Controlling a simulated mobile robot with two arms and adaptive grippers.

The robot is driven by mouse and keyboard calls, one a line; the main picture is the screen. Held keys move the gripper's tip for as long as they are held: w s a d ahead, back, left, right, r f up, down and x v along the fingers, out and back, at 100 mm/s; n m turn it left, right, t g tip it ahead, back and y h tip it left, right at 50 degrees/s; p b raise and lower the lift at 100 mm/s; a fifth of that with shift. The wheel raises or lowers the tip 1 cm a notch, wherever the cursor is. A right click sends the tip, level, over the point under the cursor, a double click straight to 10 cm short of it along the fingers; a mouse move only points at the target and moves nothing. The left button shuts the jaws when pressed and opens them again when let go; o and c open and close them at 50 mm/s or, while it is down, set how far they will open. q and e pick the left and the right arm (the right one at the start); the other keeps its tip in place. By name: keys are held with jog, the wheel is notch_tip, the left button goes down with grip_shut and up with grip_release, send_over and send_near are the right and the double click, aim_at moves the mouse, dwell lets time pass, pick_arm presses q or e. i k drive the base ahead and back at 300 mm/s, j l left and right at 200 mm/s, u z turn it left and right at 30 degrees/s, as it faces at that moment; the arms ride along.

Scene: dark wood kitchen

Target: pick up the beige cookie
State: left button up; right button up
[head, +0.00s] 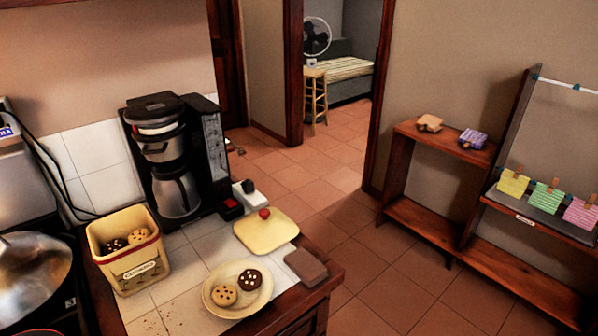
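A beige cookie (224,295) with dark chips lies on a pale round plate (257,305) on the tiled counter. A dark brown cookie (250,279) with light chips lies beside it on the same plate. A yellow cookie jar (129,275) stands open at the left of the plate, with dark and beige cookies (138,236) inside. Neither of my grippers is in view.
A yellow lid with a red knob (266,233) and a brown flat block (305,267) lie near the plate. A coffee maker (176,160) stands behind the jar. The counter's wooden edge (318,292) is close to the plate's right.

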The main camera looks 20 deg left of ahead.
aim_at(223, 295)
jog(key=u, duration=1.15)
jog(key=z, duration=0.45)
